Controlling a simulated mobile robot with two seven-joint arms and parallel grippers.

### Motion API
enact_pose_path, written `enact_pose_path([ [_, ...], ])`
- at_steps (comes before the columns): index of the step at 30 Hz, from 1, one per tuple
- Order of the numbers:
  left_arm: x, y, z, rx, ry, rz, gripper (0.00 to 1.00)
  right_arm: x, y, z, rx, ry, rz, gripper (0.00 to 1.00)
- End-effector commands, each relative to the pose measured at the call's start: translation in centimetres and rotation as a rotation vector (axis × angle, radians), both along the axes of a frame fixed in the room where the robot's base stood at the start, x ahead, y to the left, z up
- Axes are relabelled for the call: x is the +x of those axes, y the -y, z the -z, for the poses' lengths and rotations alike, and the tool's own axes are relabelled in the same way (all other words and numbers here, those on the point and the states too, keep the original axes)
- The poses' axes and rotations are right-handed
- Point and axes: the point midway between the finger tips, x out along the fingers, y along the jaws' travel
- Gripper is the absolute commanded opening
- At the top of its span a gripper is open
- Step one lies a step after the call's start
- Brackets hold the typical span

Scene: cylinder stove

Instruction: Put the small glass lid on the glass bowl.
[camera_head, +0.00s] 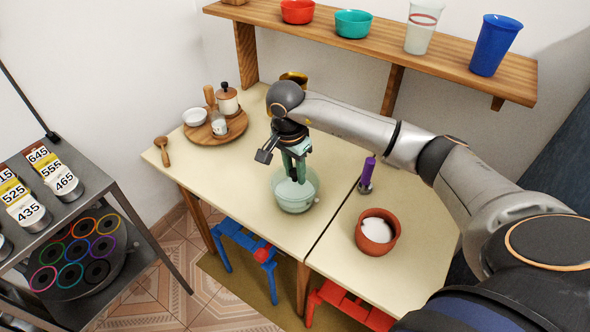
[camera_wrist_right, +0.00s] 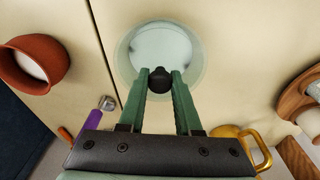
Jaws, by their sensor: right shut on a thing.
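The glass bowl (camera_head: 296,202) stands on the cream table, clear with a greenish tint; in the wrist view (camera_wrist_right: 126,58) I look down on it. My right gripper (camera_head: 297,178) points down at the bowl's mouth. In the wrist view its green fingers (camera_wrist_right: 160,80) are shut on the black knob of the small glass lid (camera_wrist_right: 160,48). The clear lid lies over the bowl's opening in that view, with the bowl's edge showing around it. I cannot tell whether the lid touches the rim. My left gripper is out of view.
A wooden tray (camera_head: 232,131) with jars and a white bowl stands to the left. A gold mug (camera_head: 294,77) is behind my wrist. A purple-handled tool (camera_head: 367,174) and a terracotta pot (camera_head: 376,233) are to the right. A shelf (camera_head: 385,45) hangs above.

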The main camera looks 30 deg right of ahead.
Motion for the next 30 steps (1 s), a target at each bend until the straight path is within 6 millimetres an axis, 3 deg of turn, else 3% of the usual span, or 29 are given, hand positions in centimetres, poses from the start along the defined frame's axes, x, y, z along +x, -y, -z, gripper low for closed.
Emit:
enact_pose_path([
  [6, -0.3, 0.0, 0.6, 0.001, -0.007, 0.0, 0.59, 0.0, 0.0, 0.3, -0.001, 0.0, 0.0, 0.0],
  [7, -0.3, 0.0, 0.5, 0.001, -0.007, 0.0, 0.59, 0.0, 0.0, 0.3, -0.001, 0.0, 0.0, 0.34],
  [15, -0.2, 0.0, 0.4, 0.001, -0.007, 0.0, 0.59, 0.0, 0.0, 0.2, 0.0, 0.0, 0.001, 0.63],
  [25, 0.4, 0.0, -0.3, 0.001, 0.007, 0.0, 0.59, 0.0, 0.0, -0.4, 0.001, 0.002, 0.001, 0.63],
  [30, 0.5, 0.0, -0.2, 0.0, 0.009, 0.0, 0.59, 0.0, -0.3, -3.1, 0.0, 0.006, 0.0, 0.63],
])
